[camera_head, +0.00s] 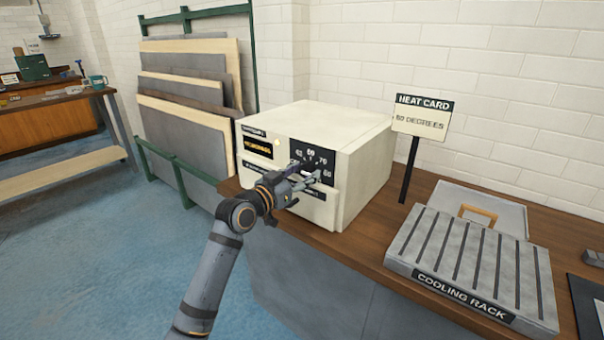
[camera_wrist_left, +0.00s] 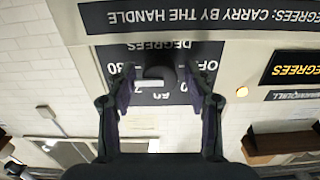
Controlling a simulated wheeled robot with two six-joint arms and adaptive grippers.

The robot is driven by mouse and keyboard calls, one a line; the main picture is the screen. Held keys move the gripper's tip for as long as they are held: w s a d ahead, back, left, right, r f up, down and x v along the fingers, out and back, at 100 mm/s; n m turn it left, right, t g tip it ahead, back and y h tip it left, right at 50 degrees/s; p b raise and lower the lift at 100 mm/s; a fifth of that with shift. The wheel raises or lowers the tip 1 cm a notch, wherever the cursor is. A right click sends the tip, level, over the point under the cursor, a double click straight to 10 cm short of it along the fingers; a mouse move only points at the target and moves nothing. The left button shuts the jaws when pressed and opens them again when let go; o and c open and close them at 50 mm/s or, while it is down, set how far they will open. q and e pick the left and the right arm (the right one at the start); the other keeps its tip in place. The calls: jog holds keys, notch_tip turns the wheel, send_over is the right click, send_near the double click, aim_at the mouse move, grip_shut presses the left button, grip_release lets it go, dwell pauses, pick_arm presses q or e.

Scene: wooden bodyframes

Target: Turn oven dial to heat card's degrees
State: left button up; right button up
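The heat card (camera_head: 422,116) stands on a black post right of the oven; it reads 60 or 80 degrees, its first digit blurred. The cream oven (camera_head: 362,165) has a black dial panel (camera_head: 325,158) with numbers. In the left wrist view, upside down, the black dial knob (camera_wrist_left: 166,74) has a white pointer (camera_wrist_left: 147,83) directed to the picture's left, near the 70 and 80 labels. My left gripper (camera_head: 309,178) is at the dial, its fingers open on both sides of the knob with gaps visible. The knob is mostly hidden in the head view. My right gripper is out of view.
A grey cooling rack (camera_head: 475,255) lies on the wooden counter (camera_head: 372,240) at the right, with a tray with a wooden handle (camera_head: 478,214) behind it. Panels lean in a green rack (camera_head: 184,183) left of the oven. The blue floor at left is clear.

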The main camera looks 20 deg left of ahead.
pick_arm(q)
jog(key=shift+r, duration=0.1)
jog(key=shift+s+a, duration=0.1)
jog(key=shift+s, duration=0.15)
jog(key=v, duration=0.7)
